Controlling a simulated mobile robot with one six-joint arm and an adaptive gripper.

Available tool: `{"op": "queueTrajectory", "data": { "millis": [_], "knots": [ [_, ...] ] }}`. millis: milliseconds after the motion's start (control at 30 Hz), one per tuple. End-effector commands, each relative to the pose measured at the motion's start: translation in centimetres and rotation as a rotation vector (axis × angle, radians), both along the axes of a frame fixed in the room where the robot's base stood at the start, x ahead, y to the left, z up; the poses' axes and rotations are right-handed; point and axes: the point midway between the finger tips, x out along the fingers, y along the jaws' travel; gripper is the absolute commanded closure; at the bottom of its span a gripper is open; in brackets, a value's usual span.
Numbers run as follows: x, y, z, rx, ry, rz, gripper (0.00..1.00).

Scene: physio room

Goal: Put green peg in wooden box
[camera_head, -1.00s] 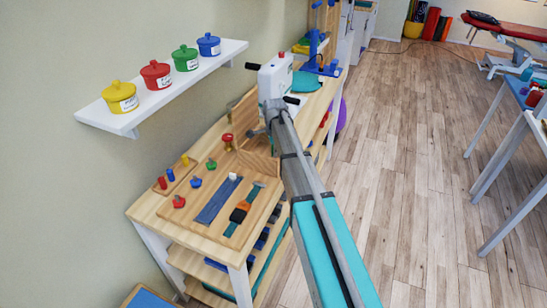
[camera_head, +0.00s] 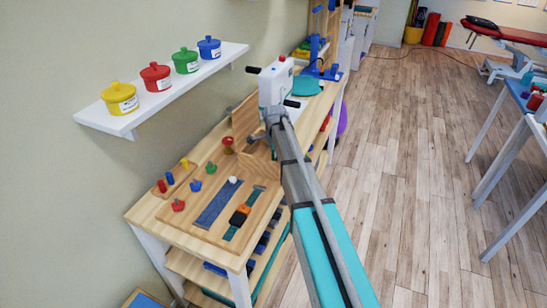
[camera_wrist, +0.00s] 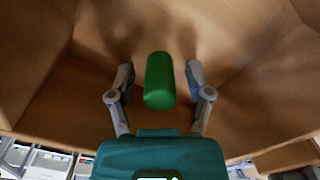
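The green peg (camera_wrist: 160,82) shows in the wrist view between my two fingers, with a gap on each side. My gripper (camera_wrist: 160,78) is open around it, and neither finger touches it in this view. The wooden box (camera_wrist: 40,60) surrounds them, with its brown inner walls on the left, right and far side. I cannot tell whether the peg rests on the box's floor. In the head view the wooden box (camera_head: 244,118) stands on the workbench, partly hidden by my arm. My gripper (camera_head: 256,139) reaches in at the box there, and the peg is hidden.
The wooden workbench (camera_head: 153,207) holds small coloured knobs, a board with straps (camera_head: 218,203) and a red piece (camera_head: 228,145) beside the box. A white device (camera_head: 275,82) stands behind my gripper. A wall shelf (camera_head: 135,118) carries several coloured pots.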

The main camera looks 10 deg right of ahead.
Motion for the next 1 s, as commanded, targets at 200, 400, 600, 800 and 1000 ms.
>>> {"op": "queueTrajectory", "data": {
  "millis": [200, 400, 600, 800, 1000],
  "knots": [
    [0.0, 0.0, 0.0, 0.0, 0.0, 0.0, 0.33],
    [0.0, 0.0, 0.3, 0.0, 0.0, -0.001, 0.33],
    [0.0, -0.1, 1.3, 0.0, 0.0, -0.001, 0.33],
    [0.0, -0.1, 2.9, 0.0, 0.0, -0.001, 0.33],
    [0.0, -0.1, 4.6, 0.0, 0.0, -0.001, 0.33]
  ]
}}
